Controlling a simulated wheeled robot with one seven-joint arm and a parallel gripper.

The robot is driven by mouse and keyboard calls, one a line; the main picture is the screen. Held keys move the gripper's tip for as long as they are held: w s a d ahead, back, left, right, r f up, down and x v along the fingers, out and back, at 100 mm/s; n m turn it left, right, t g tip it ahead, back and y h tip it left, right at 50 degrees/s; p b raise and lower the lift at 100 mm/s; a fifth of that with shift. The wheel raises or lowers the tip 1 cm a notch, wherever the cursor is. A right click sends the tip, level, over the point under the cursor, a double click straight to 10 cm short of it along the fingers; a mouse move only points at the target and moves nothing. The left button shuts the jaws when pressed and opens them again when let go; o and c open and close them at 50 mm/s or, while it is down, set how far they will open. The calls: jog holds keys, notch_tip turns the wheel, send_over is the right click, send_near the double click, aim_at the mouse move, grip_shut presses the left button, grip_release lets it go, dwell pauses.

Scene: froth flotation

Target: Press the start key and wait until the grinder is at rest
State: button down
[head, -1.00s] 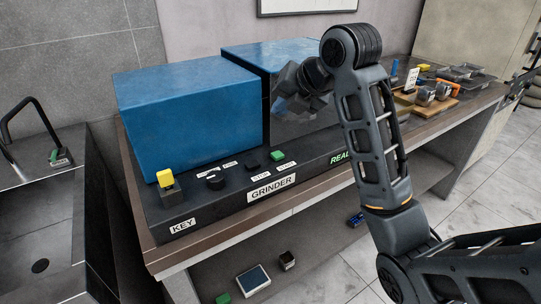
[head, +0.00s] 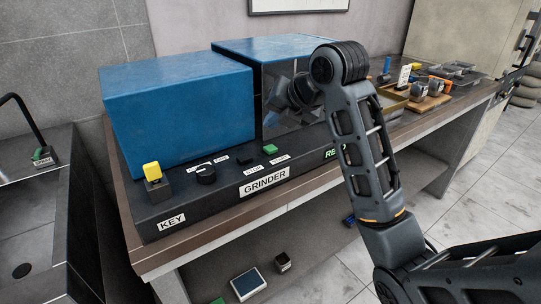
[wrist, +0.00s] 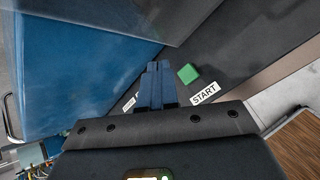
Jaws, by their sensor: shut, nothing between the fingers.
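The grinder (head: 178,112) is a blue housing on a long dark base with a "GRINDER" label. Its green start key (head: 270,149) stands on the base's top and also shows in the wrist view (wrist: 188,74), beside the "START" label. A black stop key (head: 245,158) sits left of it. A green display (head: 332,153) reads "RE", the rest hidden by my arm. My gripper (wrist: 157,68) is shut and empty, its fingertips just left of the green key in the wrist view, apart from it in the picture. Their height above the base is unclear. In the head view my fingertips cannot be made out.
A yellow key (head: 152,172) and a black knob (head: 205,173) stand on the base's left part. A second blue housing (head: 285,48) with a clear front rises close behind the start key. A wooden board (head: 428,104) with small items lies farther right.

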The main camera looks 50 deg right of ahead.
aim_at(274, 149)
jog(key=shift+f+b, duration=1.1)
jog(key=shift+f, duration=0.65)
dwell(0.6)
jog(key=shift+f+b, duration=0.35)
jog(key=shift+f, duration=0.05)
jog(key=shift+f+b, duration=0.4)
jog(key=shift+f, duration=0.1)
dwell(0.6)
jog(key=shift+r, duration=0.1)
jog(key=shift+r+p, duration=0.7)
jog(key=shift+r, duration=0.15)
jog(key=shift+r+p, duration=1.9)
jog(key=shift+r, duration=0.65)
